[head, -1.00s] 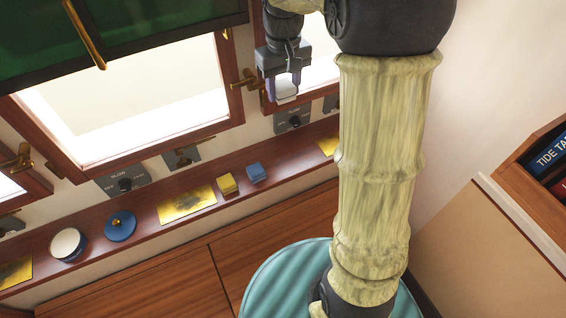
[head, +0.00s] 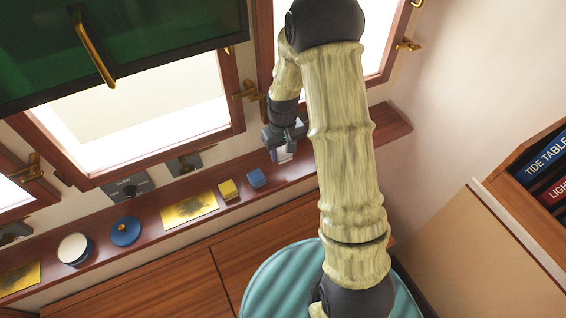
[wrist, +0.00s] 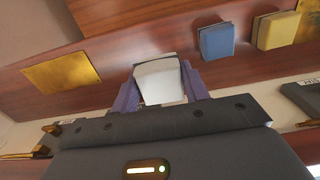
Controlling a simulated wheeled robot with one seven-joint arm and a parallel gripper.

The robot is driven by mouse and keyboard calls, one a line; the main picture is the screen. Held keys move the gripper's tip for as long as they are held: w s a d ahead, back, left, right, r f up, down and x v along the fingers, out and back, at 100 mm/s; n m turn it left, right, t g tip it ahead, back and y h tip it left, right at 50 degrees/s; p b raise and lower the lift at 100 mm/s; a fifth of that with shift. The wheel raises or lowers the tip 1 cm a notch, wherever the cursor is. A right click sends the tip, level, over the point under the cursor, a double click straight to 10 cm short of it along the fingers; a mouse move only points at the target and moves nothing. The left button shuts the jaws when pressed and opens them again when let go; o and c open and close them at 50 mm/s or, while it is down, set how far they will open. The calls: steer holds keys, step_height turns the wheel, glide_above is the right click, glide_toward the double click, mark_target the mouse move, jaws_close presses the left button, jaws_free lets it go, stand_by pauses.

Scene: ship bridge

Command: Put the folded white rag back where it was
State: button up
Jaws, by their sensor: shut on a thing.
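The folded white rag (wrist: 158,82) is between the two purple fingers of my gripper (wrist: 160,90) in the wrist view. My gripper (head: 284,153) is shut on it, pointing down at the wooden ledge (head: 298,172) below the windows. In the head view only a small part of the rag (head: 285,157) shows under the jaws. The rag is just right of a folded blue cloth (head: 257,178), with a gap between them. A folded yellow cloth (head: 228,190) lies left of the blue one. I cannot tell whether the rag touches the ledge.
A brass plate (head: 189,208), a blue round lid (head: 125,231) and a white-topped round tin (head: 74,248) are farther left on the ledge. Another brass plate (wrist: 62,72) shows in the wrist view, beyond the rag. Window frames and latches (head: 247,90) stand close behind my arm.

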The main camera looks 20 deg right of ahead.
mark_target(283, 150)
steer(key=shift+f+p, duration=0.3)
steer(key=shift+f, duration=1.6)
steer(key=shift+f+p, duration=0.5)
steer(key=shift+f, duration=1.35)
steer(key=shift+f, duration=0.2)
steer(key=o, duration=1)
steer(key=shift+c, duration=0.2)
steer(key=shift+r, duration=0.1)
step_height(283, 150, up, 12)
steer(key=b, duration=0.3)
steer(key=shift+r+b, duration=0.1)
steer(key=shift+b, duration=0.2)
